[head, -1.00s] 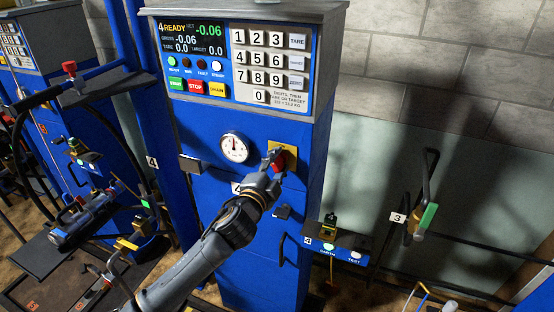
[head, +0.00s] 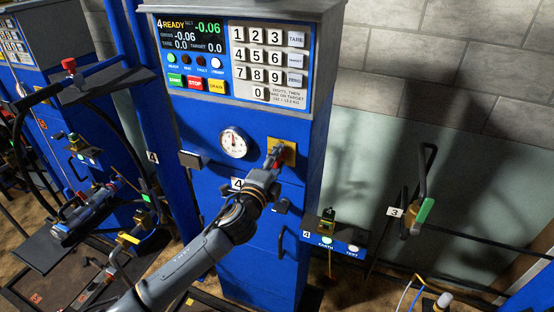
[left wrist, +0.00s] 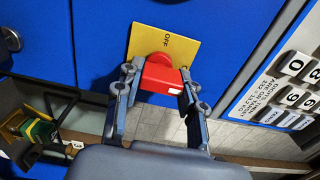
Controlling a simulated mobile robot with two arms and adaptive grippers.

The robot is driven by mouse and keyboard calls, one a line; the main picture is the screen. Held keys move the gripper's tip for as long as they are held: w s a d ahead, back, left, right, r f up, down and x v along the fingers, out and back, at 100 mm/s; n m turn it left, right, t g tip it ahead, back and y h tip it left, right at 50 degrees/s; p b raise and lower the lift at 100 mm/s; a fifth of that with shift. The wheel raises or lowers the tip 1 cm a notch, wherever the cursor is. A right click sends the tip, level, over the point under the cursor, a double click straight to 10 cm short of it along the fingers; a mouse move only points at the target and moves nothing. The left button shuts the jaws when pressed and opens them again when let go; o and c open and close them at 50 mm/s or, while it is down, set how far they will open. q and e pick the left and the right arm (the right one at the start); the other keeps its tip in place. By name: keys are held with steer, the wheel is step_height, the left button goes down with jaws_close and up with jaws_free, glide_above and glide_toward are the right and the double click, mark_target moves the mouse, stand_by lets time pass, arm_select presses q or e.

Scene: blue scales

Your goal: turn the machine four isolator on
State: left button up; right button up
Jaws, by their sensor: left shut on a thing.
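The machine four isolator is a red handle (left wrist: 163,74) on a yellow plate (left wrist: 185,27) on the blue cabinet front. The word OFF shows on the plate by the handle in the left wrist view. In the head view the plate (head: 291,148) is right of the round gauge, and the handle is mostly hidden by my gripper. My left gripper (head: 276,153) is shut on the handle, with a finger on each side of it in the left wrist view (left wrist: 159,76). My right gripper is not in view.
Machine four's panel has a lit display (head: 190,37) reading 4 READY and a keypad (head: 268,62). The gauge (head: 233,142) is left of the isolator. An EARTH/TEST box (head: 337,238) stands lower right. Another blue machine (head: 50,110) stands at the left.

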arm_select(q)
steer(key=o, duration=1.2)
steer(key=v, duration=1.2)
steer(key=shift+d, duration=0.1)
steer(key=shift+f, duration=0.15)
